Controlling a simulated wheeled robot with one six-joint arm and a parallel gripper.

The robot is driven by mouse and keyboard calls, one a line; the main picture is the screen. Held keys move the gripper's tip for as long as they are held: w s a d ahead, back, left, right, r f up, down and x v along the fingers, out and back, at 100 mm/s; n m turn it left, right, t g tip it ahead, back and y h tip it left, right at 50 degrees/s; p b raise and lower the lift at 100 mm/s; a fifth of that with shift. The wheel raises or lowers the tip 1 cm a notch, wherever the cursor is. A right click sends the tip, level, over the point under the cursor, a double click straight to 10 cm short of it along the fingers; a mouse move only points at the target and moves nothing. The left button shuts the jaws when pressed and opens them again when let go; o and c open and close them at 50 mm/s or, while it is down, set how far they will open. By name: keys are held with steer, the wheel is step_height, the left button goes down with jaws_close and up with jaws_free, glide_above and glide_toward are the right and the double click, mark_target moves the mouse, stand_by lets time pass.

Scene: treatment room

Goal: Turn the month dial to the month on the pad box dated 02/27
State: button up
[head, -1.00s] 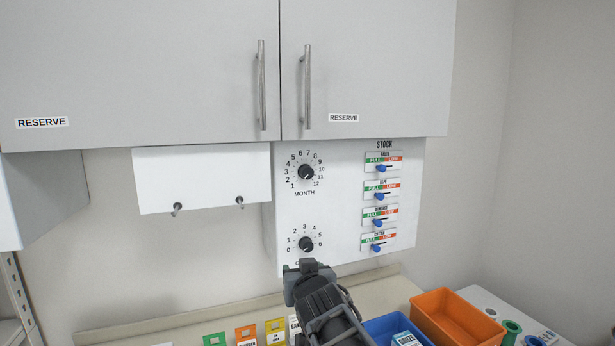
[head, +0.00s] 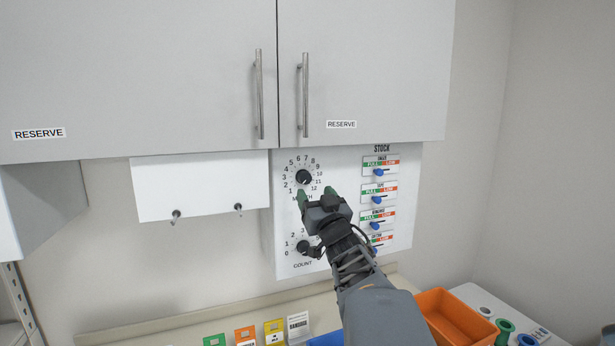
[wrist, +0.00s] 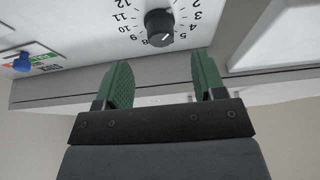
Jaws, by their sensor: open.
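The black month dial (head: 304,177) is on the white panel under the cabinets, ringed by numbers 1 to 12. In the wrist view the dial (wrist: 159,27) appears upside down, just beyond my fingertips. A pale pointer mark is on its lower side there; I cannot tell the exact number. My gripper (head: 316,194) is open and empty, just below and right of the dial, apart from it. Its green fingers also show in the wrist view (wrist: 163,75). Several boxes or cards stand below, including a white one (head: 299,327); no 02/27 date is legible.
The count dial (head: 303,247) sits below the month dial, partly beside my arm. Stock sliders (head: 378,172) line the panel's right side. A white board with two hooks (head: 176,215) is at left. An orange bin (head: 449,318) stands at lower right. Cabinet doors (head: 380,70) overhang above.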

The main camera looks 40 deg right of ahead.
mark_target(307, 181)
steer(key=shift+p+x, duration=1.05)
steer(key=shift+x, duration=1.95)
